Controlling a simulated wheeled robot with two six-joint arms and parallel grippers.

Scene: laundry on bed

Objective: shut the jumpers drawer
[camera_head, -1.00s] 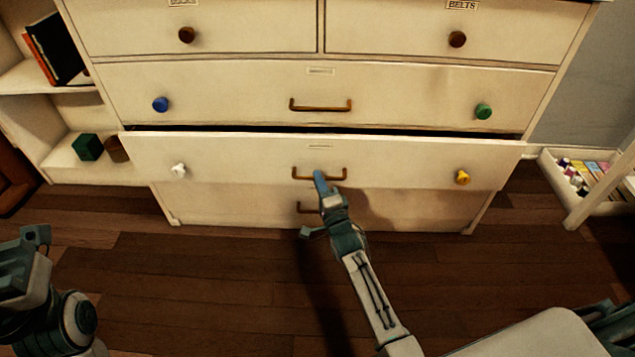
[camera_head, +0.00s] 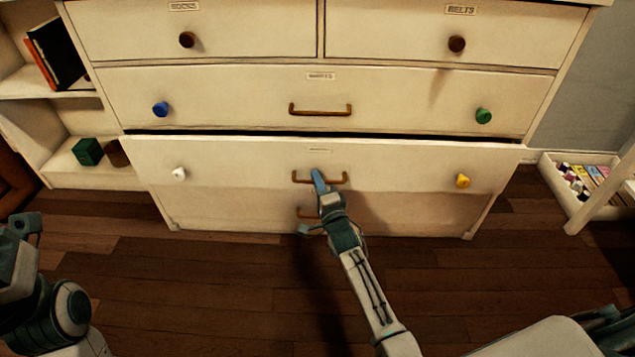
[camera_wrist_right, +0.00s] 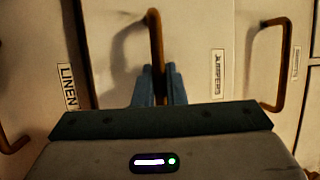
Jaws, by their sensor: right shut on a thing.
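The jumpers drawer (camera_head: 245,165) is the wide cream drawer third from the top, with a white knob, a yellow knob and a brown bar handle (camera_head: 301,176). It stands slightly out, with a dark gap along its top edge. Its JUMPERS label (camera_wrist_right: 217,73) reads clearly in the right wrist view. My right gripper (camera_head: 319,182) is shut on this handle; in the right wrist view its blue fingers (camera_wrist_right: 154,86) are on both sides of the bar. My left gripper (camera_head: 27,226) is at the left edge, away from the dresser; its jaw opening is unclear.
The linen drawer (camera_head: 245,212) below and the shirts drawer (camera_head: 230,90) above look shut. Two small drawers top the dresser. A shelf (camera_head: 70,170) with a green cube (camera_head: 88,151) stands left. A tray of small items (camera_head: 553,178) is at right. The wooden floor in front is clear.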

